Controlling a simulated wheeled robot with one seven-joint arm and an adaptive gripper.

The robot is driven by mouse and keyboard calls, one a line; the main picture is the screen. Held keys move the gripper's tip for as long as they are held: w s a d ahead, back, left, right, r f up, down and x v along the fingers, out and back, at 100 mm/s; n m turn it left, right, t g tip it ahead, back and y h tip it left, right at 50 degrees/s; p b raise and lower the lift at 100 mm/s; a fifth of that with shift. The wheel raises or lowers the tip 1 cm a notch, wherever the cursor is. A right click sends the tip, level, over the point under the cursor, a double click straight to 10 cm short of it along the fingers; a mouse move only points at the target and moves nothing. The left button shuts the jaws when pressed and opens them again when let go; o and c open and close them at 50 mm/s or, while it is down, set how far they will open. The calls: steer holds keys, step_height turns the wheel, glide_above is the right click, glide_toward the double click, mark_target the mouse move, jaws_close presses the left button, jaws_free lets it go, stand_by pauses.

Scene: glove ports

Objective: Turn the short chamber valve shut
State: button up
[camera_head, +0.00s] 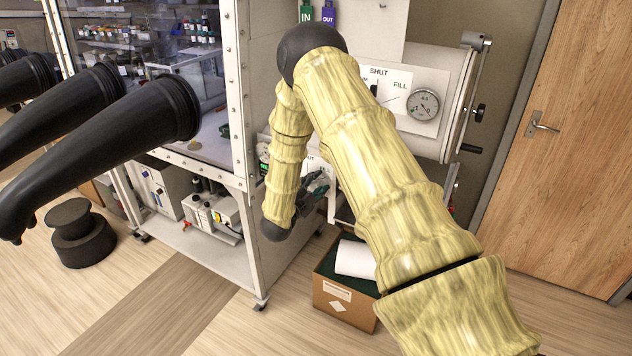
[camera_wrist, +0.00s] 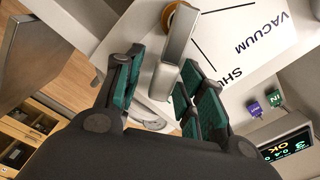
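In the wrist view the valve is a silver lever (camera_wrist: 178,48) on an orange-brown hub (camera_wrist: 180,17), mounted on a white panel (camera_wrist: 230,35) marked VACUUM and SHUT. My gripper (camera_wrist: 163,62) is open with green-padded fingers on both sides of the lever. The lever's free end lies between the fingertips, nearer the right one; I cannot tell whether they touch. In the head view my gripper (camera_head: 312,190) is low beside the glovebox, in front of a small white panel (camera_head: 318,165). My arm hides most of that panel, and the lever cannot be made out there.
A larger chamber (camera_head: 432,65) with its own SHUT and FILL panel (camera_head: 402,88) is above right. An open cardboard box (camera_head: 340,303) stands on the floor below. The glovebox frame (camera_head: 240,100) is close on the left. A lit OK display (camera_wrist: 286,148) shows in the wrist view.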

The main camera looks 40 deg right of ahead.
mark_target(308, 168)
steer(key=shift+d, duration=0.1)
jaws_close()
steer(key=shift+n, duration=0.3)
steer(key=n+b, duration=0.1)
steer(key=w+n+b, duration=0.1)
steer(key=shift+a+r+n, duration=0.2)
steer(key=shift+r+n, duration=0.1)
steer(key=shift+r, duration=0.1)
steer(key=n, duration=0.1)
steer(key=r+n+b, duration=0.1)
steer(key=shift+w+a+n, duration=0.25)
steer(key=shift+w+n, duration=0.05)
steer(key=shift+w, duration=0.1)
steer(key=n, duration=0.1)
steer(key=w+n+b, duration=0.1)
steer(key=n, duration=0.1)
steer(key=shift+w+a+r, duration=0.2)
steer(key=shift+a+r, duration=0.05)
steer(key=shift+r, duration=0.05)
steer(key=shift+w+a+r+n+b, duration=0.1)
steer(key=shift+w+a+n+b, duration=0.15)
steer(key=shift+n, duration=0.55)
steer(key=shift+w+n+b, duration=0.15)
steer(key=shift+w+n, duration=0.2)
steer(key=shift+n, duration=0.45)
